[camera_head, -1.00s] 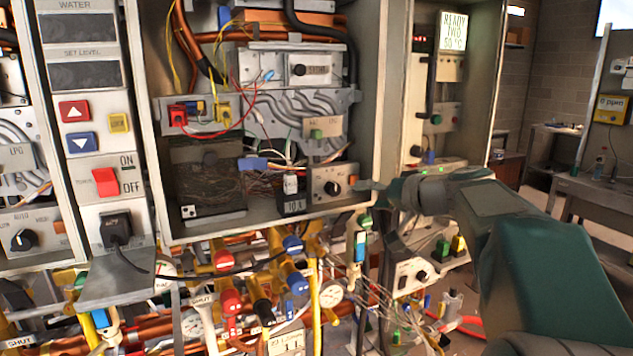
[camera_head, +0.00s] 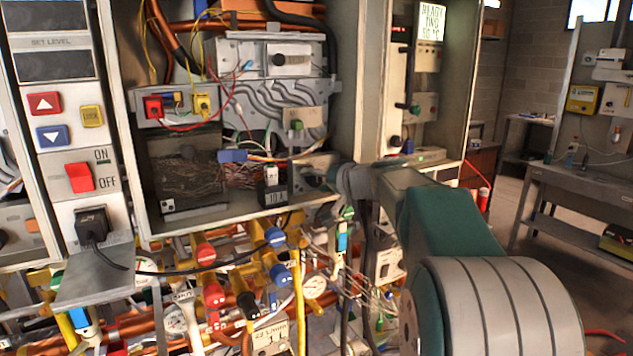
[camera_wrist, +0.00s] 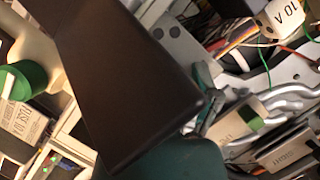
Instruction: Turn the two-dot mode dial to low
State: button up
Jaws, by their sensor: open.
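The mode dial's panel (camera_head: 303,184) sits at the lower right inside the open middle heater. In the head view my gripper covers much of it, and I cannot read the dial's setting. In the wrist view a grey plate with two dark dots (camera_wrist: 168,32) shows beside a large black part; the knob itself is not visible there. My gripper (camera_head: 340,178) is open, at the panel's right side by the cabinet's lower right edge. The head view does not show whether it touches the dial. In the wrist view a teal finger (camera_wrist: 207,88) shows beyond the black part.
A 10 A block (camera_head: 275,194) stands just left of the panel, with loose wires above it. A plate with a green button (camera_head: 297,124) is above. Valves and pipes (camera_head: 240,270) crowd the space below. The cabinet's right wall (camera_head: 365,80) is close to my gripper.

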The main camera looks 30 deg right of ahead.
jog(key=shift+a, duration=0.1)
grip_shut()
jog(key=shift+n, duration=0.3)
jog(key=n+h, duration=0.2)
jog(key=shift+n, duration=0.3)
jog(key=shift+n+h, duration=1.1)
jog(key=shift+n, duration=0.4)
